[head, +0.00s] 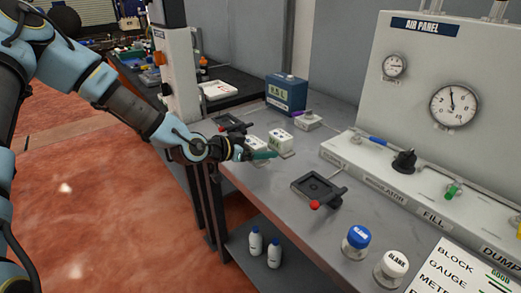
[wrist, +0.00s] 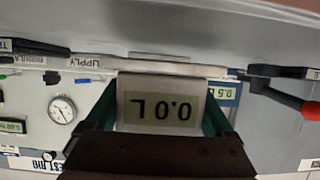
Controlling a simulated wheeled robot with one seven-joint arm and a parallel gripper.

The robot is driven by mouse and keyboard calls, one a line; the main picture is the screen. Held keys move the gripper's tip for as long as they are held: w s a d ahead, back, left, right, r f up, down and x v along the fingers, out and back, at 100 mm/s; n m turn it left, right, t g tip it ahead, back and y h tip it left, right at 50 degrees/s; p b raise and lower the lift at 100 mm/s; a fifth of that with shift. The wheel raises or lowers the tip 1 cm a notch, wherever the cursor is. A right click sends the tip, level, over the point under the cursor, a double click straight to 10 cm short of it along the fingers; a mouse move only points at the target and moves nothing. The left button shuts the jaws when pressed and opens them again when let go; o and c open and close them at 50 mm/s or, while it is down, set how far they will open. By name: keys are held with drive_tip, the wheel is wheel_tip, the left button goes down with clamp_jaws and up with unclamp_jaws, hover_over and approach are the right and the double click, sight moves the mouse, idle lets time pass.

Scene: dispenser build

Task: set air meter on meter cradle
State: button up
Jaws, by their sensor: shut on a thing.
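The air meter is a pale box whose display (wrist: 158,107) reads 0.0 L, upside down in the wrist view. My gripper (wrist: 168,118) is shut on it, a green finger along each side. In the head view my gripper (head: 268,155) is low over the bench, by two small white boxes, a right one (head: 281,138) and a left one (head: 254,142); I cannot tell surely which is held.
A black fixture (head: 312,185) with a red-knobbed lever stands to the right, and a similar one (head: 232,125) stands behind. A blue box (head: 287,92) with a display stands at the back. The air panel (head: 430,85) bounds the far side. Two lidded jars (head: 357,241) stand at front right.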

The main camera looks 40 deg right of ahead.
drive_tip(key=shift+f, duration=0.55)
drive_tip(key=shift+f, duration=0.2)
drive_tip(key=o, duration=1.5)
drive_tip(key=shift+r, duration=0.1)
drive_tip(key=b+v, duration=0.3)
drive_tip(key=v, duration=0.7)
drive_tip(key=shift+s+a+r, duration=0.15)
drive_tip(key=shift+a, duration=0.25)
